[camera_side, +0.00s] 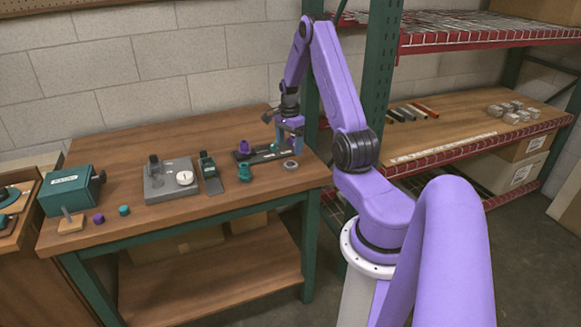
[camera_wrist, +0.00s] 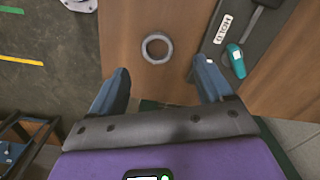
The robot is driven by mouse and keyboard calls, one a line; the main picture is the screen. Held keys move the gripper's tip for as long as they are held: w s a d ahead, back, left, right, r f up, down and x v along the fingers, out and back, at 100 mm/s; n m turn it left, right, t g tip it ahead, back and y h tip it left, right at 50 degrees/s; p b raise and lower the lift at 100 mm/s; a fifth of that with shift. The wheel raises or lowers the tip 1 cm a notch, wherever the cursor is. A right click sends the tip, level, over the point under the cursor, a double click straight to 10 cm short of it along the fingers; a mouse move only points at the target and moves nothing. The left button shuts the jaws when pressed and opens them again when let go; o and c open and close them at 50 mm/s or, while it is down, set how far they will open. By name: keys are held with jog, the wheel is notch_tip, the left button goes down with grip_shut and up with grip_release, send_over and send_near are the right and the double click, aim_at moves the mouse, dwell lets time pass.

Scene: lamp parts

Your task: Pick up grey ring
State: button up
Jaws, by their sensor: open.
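The grey ring (camera_side: 291,165) lies flat on the wooden bench top near its right end in the side view. In the wrist view the grey ring (camera_wrist: 157,48) lies on bare wood, ahead of the fingertips and about centred between them. My gripper (camera_side: 289,127) is above the bench, over the area of the ring and a dark plate. Its blue-grey fingers (camera_wrist: 161,72) are spread apart with nothing between them. The ring and the fingers are apart. The exact height of the fingers above the ring is hard to tell.
A dark plate (camera_wrist: 228,28) marked "HOLD" with a teal part (camera_wrist: 236,60) lies right of the ring. A teal part (camera_side: 245,172), dial stand (camera_side: 170,180) and teal box (camera_side: 72,191) stand farther left. The bench's edge is close to the ring.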

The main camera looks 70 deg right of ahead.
jog(key=shift+s+f, duration=0.2)
jog(key=shift+f, duration=3.25)
jog(key=c, duration=1.1)
